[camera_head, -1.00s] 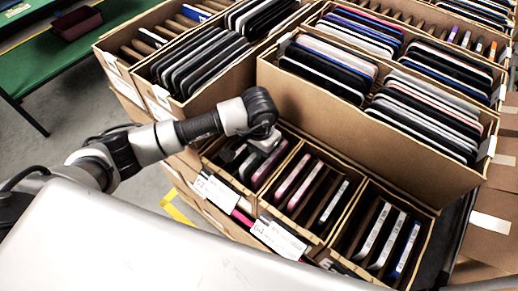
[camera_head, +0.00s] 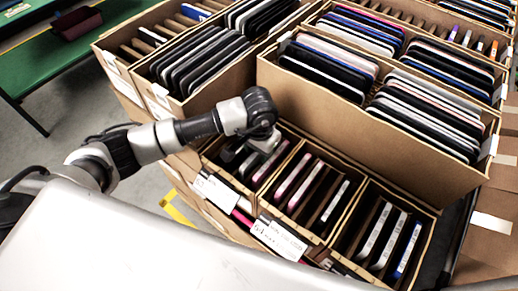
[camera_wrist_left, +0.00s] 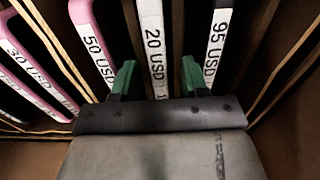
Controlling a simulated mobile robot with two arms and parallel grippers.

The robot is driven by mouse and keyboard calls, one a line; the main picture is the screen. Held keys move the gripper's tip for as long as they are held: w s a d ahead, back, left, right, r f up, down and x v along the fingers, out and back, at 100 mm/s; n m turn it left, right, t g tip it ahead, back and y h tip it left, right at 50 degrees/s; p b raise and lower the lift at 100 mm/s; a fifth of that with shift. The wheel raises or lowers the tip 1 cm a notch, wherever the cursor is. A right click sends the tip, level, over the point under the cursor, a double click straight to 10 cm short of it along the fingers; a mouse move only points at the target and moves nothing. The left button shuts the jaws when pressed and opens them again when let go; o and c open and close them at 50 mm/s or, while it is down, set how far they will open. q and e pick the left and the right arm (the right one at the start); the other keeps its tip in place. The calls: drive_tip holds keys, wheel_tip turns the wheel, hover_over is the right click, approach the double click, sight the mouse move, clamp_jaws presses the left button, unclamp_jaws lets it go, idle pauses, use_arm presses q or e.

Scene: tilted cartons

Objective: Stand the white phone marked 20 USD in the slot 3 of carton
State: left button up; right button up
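The white phone marked 20 USD (camera_wrist_left: 153,40) stands in a carton slot in the left wrist view, between a pink phone marked 50 USD (camera_wrist_left: 92,45) and a white phone marked 95 USD (camera_wrist_left: 217,45). My left gripper (camera_wrist_left: 157,78) is open, with one green fingertip on each side of the 20 USD phone and visible gaps. In the head view my left gripper (camera_head: 262,143) is over the left small front carton (camera_head: 217,168), and hides part of its contents. Slot numbers cannot be read. My right gripper is not in view.
The middle small carton (camera_head: 262,206) and right small carton (camera_head: 431,232) hold several phones between dividers. A large carton (camera_head: 300,100) full of phones rises just behind. Another full carton (camera_head: 190,107) is at the back left. A green table (camera_head: 55,65) stands at far left.

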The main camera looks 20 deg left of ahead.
use_arm(q)
wheel_tip(320, 180, up, 10)
drive_tip(key=p, duration=0.4)
wheel_tip(320, 180, up, 10)
drive_tip(key=p, duration=0.2)
drive_tip(key=shift+s+f, duration=0.1)
drive_tip(key=shift+f, duration=0.1)
idle(0.5)
